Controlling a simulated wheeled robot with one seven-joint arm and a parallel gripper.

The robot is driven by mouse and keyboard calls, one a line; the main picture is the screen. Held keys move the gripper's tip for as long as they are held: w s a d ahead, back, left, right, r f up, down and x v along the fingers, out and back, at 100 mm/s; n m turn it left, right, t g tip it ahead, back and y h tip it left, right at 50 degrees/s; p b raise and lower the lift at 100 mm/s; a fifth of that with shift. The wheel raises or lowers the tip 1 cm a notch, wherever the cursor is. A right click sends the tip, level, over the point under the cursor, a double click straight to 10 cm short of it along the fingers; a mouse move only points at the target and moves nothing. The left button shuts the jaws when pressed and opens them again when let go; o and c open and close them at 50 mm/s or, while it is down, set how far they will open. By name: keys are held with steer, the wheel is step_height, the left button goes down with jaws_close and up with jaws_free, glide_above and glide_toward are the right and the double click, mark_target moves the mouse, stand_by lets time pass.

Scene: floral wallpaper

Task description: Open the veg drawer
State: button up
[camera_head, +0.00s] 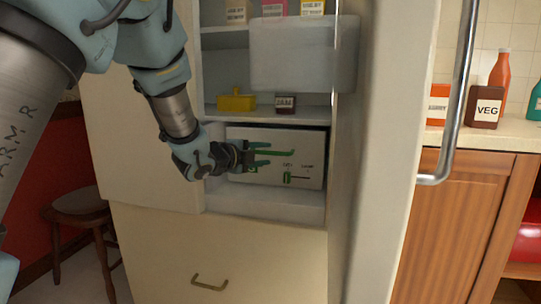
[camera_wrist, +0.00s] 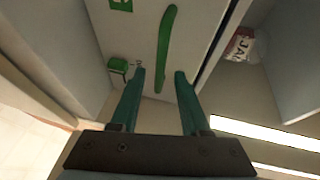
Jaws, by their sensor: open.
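The veg drawer (camera_head: 305,143) is a white-fronted drawer low inside the open fridge, and its front looks shut. It has a green bar handle, which shows in the wrist view (camera_wrist: 167,45). My gripper (camera_head: 267,154) is in front of the drawer's left part with its fingers pointing at it. In the wrist view my gripper (camera_wrist: 159,72) has its two green fingers apart, with one end of the handle showing between them. Nothing is held. I cannot tell whether a finger touches the handle.
A green slider knob (camera_head: 287,179) sits low on the drawer front. The shelf above holds a yellow butter dish (camera_head: 236,102) and a jam jar (camera_head: 285,104). The open fridge door (camera_head: 385,150) stands at the right. A lower drawer with a brass handle (camera_head: 209,284) lies below.

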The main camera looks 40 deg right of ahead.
mark_target(269, 153)
steer(key=shift+x, duration=1.85)
jaws_close()
